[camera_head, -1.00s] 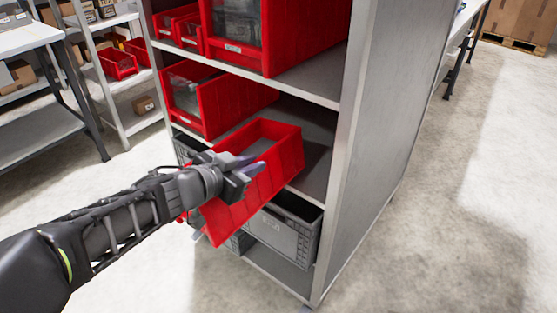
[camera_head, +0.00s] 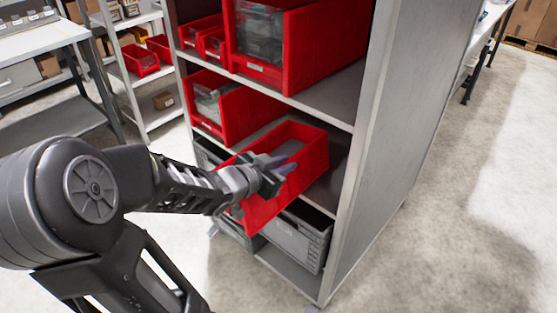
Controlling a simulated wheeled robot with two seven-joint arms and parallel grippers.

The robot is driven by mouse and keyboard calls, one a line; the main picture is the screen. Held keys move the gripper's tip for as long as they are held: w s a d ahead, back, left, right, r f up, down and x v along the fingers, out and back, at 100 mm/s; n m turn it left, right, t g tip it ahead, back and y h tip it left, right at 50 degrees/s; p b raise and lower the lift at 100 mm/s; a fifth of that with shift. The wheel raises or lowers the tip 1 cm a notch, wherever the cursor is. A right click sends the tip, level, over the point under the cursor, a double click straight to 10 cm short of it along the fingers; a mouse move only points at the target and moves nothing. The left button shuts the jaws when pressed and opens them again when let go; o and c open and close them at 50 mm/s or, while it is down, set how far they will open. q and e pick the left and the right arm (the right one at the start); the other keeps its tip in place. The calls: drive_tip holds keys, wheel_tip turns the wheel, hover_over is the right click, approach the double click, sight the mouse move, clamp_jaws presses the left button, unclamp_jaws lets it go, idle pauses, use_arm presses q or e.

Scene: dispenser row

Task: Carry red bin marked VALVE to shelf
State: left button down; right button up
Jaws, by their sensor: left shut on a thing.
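A red open-topped bin (camera_head: 300,180) is held in my left gripper (camera_head: 272,176), which is shut on its near side wall. The bin is tilted, with its far end over the middle shelf (camera_head: 328,190) of the grey rack and its near end sticking out in front. I cannot tell whether it touches the shelf. No VALVE marking can be read on it. My right gripper is not in view.
Another red bin (camera_head: 235,110) stands left on the same shelf, close by. A large red bin (camera_head: 320,50) is on the shelf above. Grey crates (camera_head: 300,238) fill the bottom shelf. The rack's side panel (camera_head: 410,110) bounds the right. Floor is clear at right.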

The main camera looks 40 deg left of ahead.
sight(312, 142)
use_arm(q)
drive_tip(key=w, duration=0.3)
drive_tip(key=w+b, duration=0.1)
drive_tip(key=w, duration=0.3)
drive_tip(key=w+a, duration=0.1)
drive_tip(key=w, duration=0.2)
drive_tip(key=shift+w+r, duration=0.15)
drive_tip(key=shift+w, duration=0.6)
drive_tip(key=shift+w, duration=0.25)
drive_tip(key=shift+w+f, duration=0.15)
drive_tip(key=shift+f, duration=0.05)
drive_tip(key=shift+f+b, duration=0.45)
drive_tip(key=shift+f, duration=1.1)
